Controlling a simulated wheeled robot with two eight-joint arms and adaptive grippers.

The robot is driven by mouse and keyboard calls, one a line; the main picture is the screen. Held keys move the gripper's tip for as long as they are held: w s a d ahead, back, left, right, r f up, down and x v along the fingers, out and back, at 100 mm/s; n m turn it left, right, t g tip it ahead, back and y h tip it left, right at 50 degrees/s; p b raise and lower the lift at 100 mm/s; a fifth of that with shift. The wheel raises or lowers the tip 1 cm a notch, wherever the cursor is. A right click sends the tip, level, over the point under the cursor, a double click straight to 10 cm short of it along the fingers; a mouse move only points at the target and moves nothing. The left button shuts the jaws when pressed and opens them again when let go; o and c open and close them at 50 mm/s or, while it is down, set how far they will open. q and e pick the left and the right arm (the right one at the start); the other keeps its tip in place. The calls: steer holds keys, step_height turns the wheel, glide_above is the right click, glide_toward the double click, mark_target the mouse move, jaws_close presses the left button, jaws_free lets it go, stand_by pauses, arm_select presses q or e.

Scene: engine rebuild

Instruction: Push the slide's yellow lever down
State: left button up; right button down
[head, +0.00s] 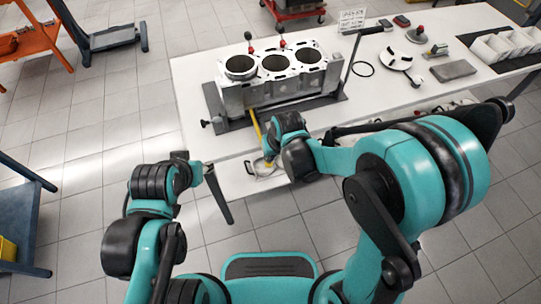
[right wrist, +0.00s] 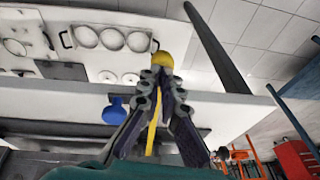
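The yellow lever (head: 257,123) stands out from the front of the dark base (head: 213,103) under the grey engine block (head: 262,92). In the right wrist view its round yellow knob (right wrist: 162,60) shows just past my fingertips, and its yellow stem (right wrist: 152,137) runs between the fingers. My right gripper (right wrist: 161,80) has its fingertips close together around the lever below the knob. In the head view the right wrist hides the lever's outer end. My left gripper (head: 188,162) is low at the table's left front corner, away from the lever; its fingers are not clear.
A blue knob (right wrist: 115,110) is beside my right fingers. A table leg (head: 218,194) stands near my left gripper. White bins (head: 505,45) are at the far right.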

steer(key=r+p, duration=0.1)
steer(key=r, duration=0.1)
steer(key=w+r+p, duration=0.1)
steer(key=p, duration=0.1)
steer(key=shift+w+r, duration=0.15)
steer(key=shift+r, duration=0.2)
steer(key=s+p+v, duration=0.1)
steer(key=p+v, duration=0.3)
steer(key=v, duration=0.6)
steer(key=shift+s+d+f, duration=0.25)
steer(key=shift+s+f, duration=0.05)
steer(key=shift+s, duration=0.05)
steer(key=s+d+r+m+t+h, duration=0.1)
steer(key=s+d+r+t, duration=0.1)
steer(key=s+d+r, duration=0.2)
steer(key=s+d+r+m+t+b, duration=0.1)
steer(key=s+d+r, duration=0.3)
steer(key=d, duration=0.6)
steer(key=shift+s+d+m+t+h, duration=0.3)
steer(key=shift+s+m+t+h, duration=0.1)
steer(key=shift+t, duration=0.4)
